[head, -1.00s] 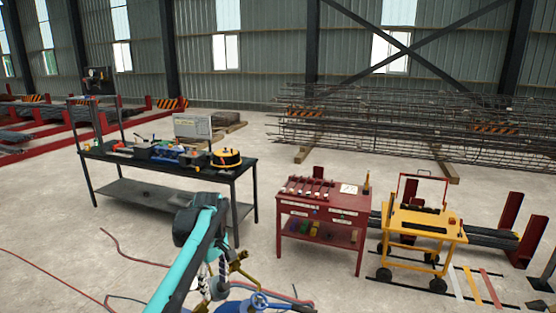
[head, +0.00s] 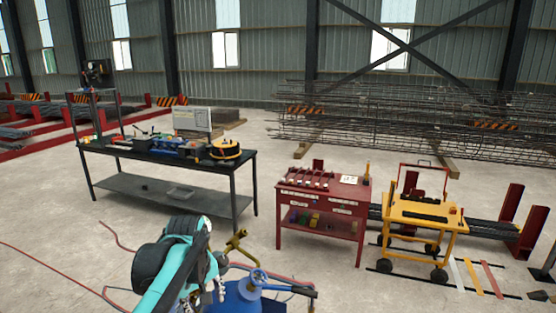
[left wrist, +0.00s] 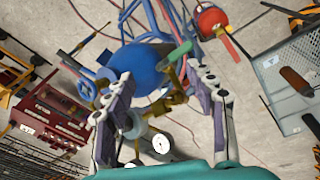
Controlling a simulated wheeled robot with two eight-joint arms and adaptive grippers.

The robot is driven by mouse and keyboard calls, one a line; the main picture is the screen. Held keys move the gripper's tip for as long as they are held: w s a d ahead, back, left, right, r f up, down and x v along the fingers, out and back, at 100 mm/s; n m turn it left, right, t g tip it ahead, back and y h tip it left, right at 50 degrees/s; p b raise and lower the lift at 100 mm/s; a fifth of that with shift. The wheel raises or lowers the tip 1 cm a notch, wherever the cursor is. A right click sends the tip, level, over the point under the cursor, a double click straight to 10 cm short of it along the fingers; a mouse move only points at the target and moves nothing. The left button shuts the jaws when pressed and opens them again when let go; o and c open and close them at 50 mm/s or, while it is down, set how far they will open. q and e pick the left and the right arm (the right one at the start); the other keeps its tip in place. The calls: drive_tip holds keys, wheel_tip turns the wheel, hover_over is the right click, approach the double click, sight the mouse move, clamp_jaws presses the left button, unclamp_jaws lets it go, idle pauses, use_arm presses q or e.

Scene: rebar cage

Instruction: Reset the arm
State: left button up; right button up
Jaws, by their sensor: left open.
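My left arm comes in at the bottom of the head view, with teal links and dark joints, bent over the floor. My left gripper (left wrist: 160,78) shows in the left wrist view with its two padded fingers apart. I see nothing held between them. A blue tank (left wrist: 143,66) with brass fittings and hoses lies beyond the fingers; I cannot tell whether they touch. The blue tank also shows in the head view (head: 236,298), just right of my left arm, which partly hides it. My right gripper is in neither view.
A dark workbench (head: 140,190) with tools stands behind my arm. A red tool cart (head: 319,212) and a yellow trolley (head: 424,220) stand to the right. Red hoses cross the floor. A grey crate (left wrist: 290,95) is at the right of the left wrist view.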

use_arm(q)
drive_tip(key=s+f+m+t+b, duration=0.2)
drive_tip(key=s+f+m+b, duration=0.2)
drive_tip(key=s+f+b, duration=0.3)
drive_tip(key=s+f+m+t+b, duration=0.3)
drive_tip(key=s+f+b, duration=0.4)
drive_tip(key=f, duration=1)
drive_tip(key=s+m, duration=0.1)
drive_tip(key=s, duration=0.2)
drive_tip(key=shift+s+b, duration=0.25)
drive_tip(key=shift+b, duration=0.15)
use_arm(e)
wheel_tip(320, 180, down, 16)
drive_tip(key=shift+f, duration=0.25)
use_arm(q)
drive_tip(key=shift+f, duration=0.1)
